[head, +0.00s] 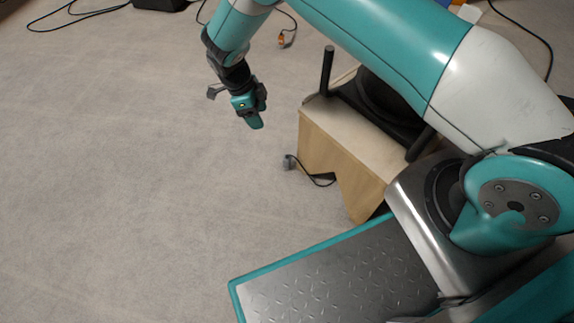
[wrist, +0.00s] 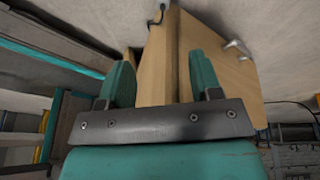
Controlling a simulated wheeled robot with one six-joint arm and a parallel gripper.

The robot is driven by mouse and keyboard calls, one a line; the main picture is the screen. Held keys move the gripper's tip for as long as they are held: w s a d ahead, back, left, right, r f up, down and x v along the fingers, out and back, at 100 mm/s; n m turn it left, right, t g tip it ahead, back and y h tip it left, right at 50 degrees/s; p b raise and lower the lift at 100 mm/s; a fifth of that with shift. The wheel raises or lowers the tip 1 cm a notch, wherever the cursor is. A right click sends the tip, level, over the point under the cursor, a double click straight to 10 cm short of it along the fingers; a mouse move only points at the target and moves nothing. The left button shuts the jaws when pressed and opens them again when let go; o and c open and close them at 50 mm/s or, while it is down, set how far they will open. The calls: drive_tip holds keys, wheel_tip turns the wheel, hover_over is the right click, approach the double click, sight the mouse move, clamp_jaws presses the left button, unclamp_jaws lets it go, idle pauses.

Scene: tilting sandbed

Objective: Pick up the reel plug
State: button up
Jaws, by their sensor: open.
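A small grey plug (head: 289,162) on a dark cable lies on the floor at the left side of a wooden box. A small grey piece with a cable, which looks like the same plug, shows at the top edge of the wrist view (wrist: 161,4). My gripper (head: 257,114) is up and left of the plug in the head view, apart from it. In the wrist view my gripper (wrist: 160,76) has its two teal fingers spread with nothing held between them. The plug's cable runs to the box, where its far end is hidden.
The wooden box (head: 330,139) carries a dark round reel-like thing (head: 380,95) and an upright black post (head: 328,68). An orange-tipped cable end (head: 281,40) lies farther back. A black box (head: 158,4) stands at the back. The carpet at left is clear.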

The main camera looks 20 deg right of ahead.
wheel_tip(320, 180, down, 6)
drive_tip(key=m, duration=0.3)
drive_tip(key=b, duration=0.7)
approach(286, 160)
wheel_tip(286, 160, down, 6)
drive_tip(key=shift+h, duration=0.4)
drive_tip(key=b+x, duration=0.2)
drive_tip(key=x, duration=0.1)
drive_tip(key=d+b+x, duration=0.1)
drive_tip(key=b+x, duration=0.1)
drive_tip(key=x, duration=0.1)
drive_tip(key=shift+w+f+b, duration=0.1)
drive_tip(key=shift+w+b, duration=0.1)
drive_tip(key=shift+b, duration=0.1)
drive_tip(key=c, duration=1.1)
